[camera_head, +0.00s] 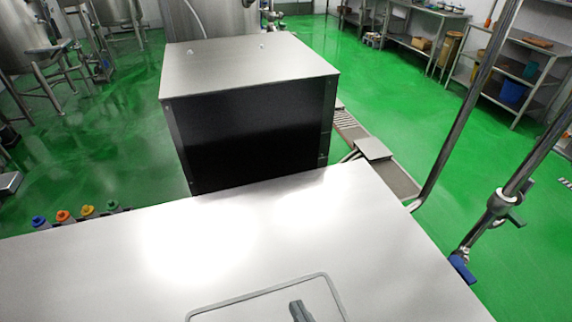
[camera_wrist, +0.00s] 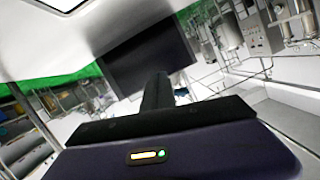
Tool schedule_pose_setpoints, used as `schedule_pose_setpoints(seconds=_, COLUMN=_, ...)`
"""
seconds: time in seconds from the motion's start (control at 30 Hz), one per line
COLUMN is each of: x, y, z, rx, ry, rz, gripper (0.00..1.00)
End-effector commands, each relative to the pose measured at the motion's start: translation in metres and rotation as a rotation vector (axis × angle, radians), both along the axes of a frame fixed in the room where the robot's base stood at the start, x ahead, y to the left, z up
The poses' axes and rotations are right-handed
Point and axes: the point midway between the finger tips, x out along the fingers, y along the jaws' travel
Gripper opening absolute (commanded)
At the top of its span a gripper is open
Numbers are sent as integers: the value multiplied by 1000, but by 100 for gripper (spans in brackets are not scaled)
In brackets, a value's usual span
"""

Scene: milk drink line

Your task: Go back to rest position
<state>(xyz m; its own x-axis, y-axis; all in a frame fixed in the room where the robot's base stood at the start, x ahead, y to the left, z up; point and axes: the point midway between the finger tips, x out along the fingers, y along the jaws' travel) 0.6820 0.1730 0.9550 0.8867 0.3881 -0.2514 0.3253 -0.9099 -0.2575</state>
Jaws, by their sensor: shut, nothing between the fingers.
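My gripper (camera_wrist: 158,80) shows in the wrist view as dark fingers together at the middle, above a dark body with a small lit indicator. It is shut with nothing visible between the fingers. The fingers point toward a large dark panel, and the wrist view is strongly tilted. I see no contact between the fingers and anything. In the head view I cannot identify the gripper for certain.
A broad steel surface (camera_head: 130,265) fills the front of the head view. Beyond it stands a steel-topped box (camera_head: 250,68) with a black front (camera_head: 255,130). Colored knobs (camera_head: 63,216) line the left edge. Pipes with a blue-handled valve (camera_head: 462,268) rise at right. Green floor (camera_head: 385,100) is open beyond.

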Motion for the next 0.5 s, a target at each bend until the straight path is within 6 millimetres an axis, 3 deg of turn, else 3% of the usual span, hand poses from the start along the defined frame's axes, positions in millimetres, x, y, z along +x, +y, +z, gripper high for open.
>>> schedule_pose_setpoints(seconds=0.03, x=-15, y=-21, z=5, rx=-12, ry=-30, rz=-37, gripper=0)
schedule_pose_setpoints(seconds=0.2, x=-60, y=-75, z=34, rx=-64, ry=-138, rz=-137, gripper=0)
schedule_pose_setpoints(seconds=0.5, x=-146, y=-143, z=76, rx=-184, ry=-199, rz=-269, gripper=0)
